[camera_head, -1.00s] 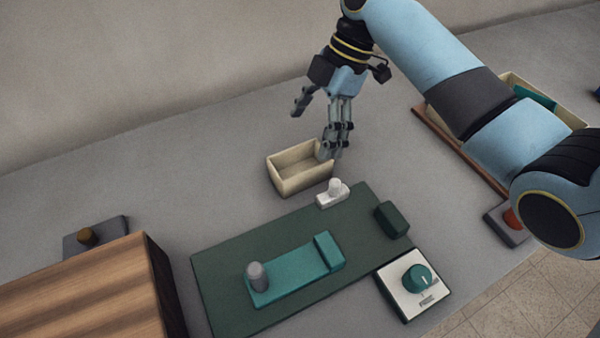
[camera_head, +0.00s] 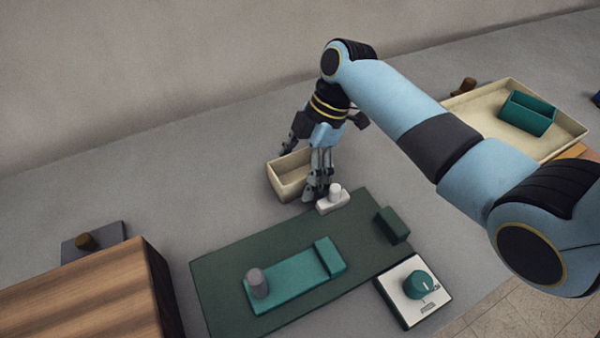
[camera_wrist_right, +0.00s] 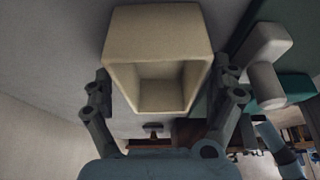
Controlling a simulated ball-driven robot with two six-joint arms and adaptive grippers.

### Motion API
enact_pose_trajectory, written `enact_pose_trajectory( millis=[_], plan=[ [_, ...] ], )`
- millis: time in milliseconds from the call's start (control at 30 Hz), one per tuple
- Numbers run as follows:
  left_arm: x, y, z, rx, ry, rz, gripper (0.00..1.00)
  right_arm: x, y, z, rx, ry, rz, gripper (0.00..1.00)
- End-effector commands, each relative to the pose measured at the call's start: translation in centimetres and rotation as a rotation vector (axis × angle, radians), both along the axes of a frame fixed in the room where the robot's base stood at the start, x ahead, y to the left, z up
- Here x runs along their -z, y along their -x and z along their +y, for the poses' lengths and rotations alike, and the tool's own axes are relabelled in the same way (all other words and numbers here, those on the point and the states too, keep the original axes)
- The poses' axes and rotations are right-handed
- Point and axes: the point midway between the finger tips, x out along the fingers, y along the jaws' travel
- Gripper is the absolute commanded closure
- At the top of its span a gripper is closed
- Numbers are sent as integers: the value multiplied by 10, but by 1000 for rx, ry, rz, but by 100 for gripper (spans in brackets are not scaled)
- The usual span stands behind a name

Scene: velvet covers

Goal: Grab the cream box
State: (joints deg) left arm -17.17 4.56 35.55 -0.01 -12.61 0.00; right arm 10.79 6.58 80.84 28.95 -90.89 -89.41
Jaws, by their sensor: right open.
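The cream box (camera_head: 291,187) is a small open-topped box on the grey table, just behind the green mat. My right gripper (camera_head: 298,180) is lowered at it with its fingers spread, one toward the far left side and one at the near right. In the right wrist view the cream box (camera_wrist_right: 158,42) lies between the two fingers of my right gripper (camera_wrist_right: 163,92), with its hollow facing the camera. I cannot tell whether the fingers touch it. My right arm hides part of its right side in the head view. My left gripper is not in view.
A white block with a knob (camera_head: 333,200) stands close to the box's right. The green mat (camera_head: 225,265) bears a teal piece (camera_head: 290,278). A dial panel (camera_head: 400,300) and a wooden block (camera_head: 90,290) lie nearer. A cream tray (camera_head: 560,140) holds a teal bin (camera_head: 528,112).

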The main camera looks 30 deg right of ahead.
Motion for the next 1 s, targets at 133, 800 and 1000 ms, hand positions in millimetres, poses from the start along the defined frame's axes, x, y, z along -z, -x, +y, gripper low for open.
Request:
enact_pose_trajectory(
  millis=[133,800,1000],
  plan=[
    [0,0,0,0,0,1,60,1,0,0,0,0,0,8],
    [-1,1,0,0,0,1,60,5,0,0,0,0,0,23],
    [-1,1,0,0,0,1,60,5,0,0,0,0,0,50]
  ],
)
